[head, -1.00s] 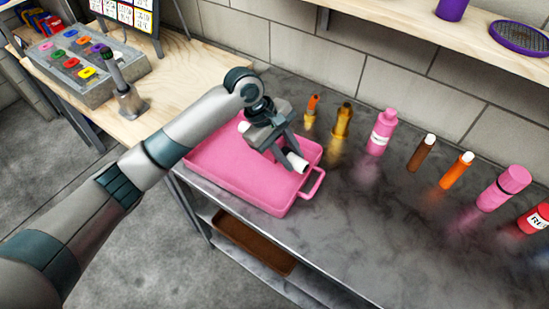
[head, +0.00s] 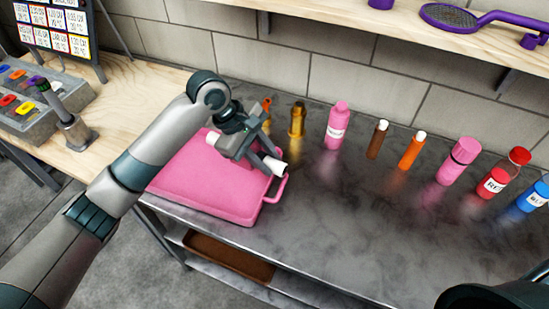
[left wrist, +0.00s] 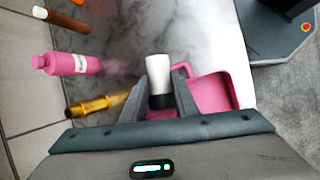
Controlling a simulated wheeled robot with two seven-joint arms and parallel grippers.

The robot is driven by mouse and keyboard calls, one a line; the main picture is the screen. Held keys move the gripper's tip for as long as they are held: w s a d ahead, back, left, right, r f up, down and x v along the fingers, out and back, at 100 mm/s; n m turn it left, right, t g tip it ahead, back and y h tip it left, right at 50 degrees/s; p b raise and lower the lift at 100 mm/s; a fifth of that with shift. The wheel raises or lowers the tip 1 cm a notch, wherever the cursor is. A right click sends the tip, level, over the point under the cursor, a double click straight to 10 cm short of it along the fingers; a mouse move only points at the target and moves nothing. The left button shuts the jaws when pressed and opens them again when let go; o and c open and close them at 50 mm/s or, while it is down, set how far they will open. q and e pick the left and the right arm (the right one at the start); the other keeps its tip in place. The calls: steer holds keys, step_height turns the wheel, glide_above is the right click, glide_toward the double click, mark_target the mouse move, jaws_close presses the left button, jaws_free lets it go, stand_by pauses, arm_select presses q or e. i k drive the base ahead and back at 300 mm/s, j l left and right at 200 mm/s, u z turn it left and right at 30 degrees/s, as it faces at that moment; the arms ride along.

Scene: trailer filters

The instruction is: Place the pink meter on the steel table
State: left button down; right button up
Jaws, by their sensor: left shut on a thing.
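My left gripper (head: 256,153) is shut on a white-and-black cylinder (left wrist: 158,70), whose white end also shows in the head view (head: 275,165). The gripper hides its middle, and I cannot make out a pink part on it. The gripper and cylinder are above the back right of a pink tray (head: 205,185) with a handle at its right end. The tray rests on the dark steel table (head: 340,240). I cannot pick out a pink meter for certain. My right gripper is not in view.
Along the table's back stand a brass bottle (head: 297,119), a pink bottle (head: 337,126), a brown tube (head: 377,140), an orange tube (head: 411,151), a pink jar (head: 458,162) and red and blue containers. The table's middle and front are clear. A wooden bench (head: 120,105) adjoins at left.

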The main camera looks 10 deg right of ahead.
mark_target(352, 234)
steer(key=k+l+z, duration=0.6)
steer(key=k+l, duration=0.25)
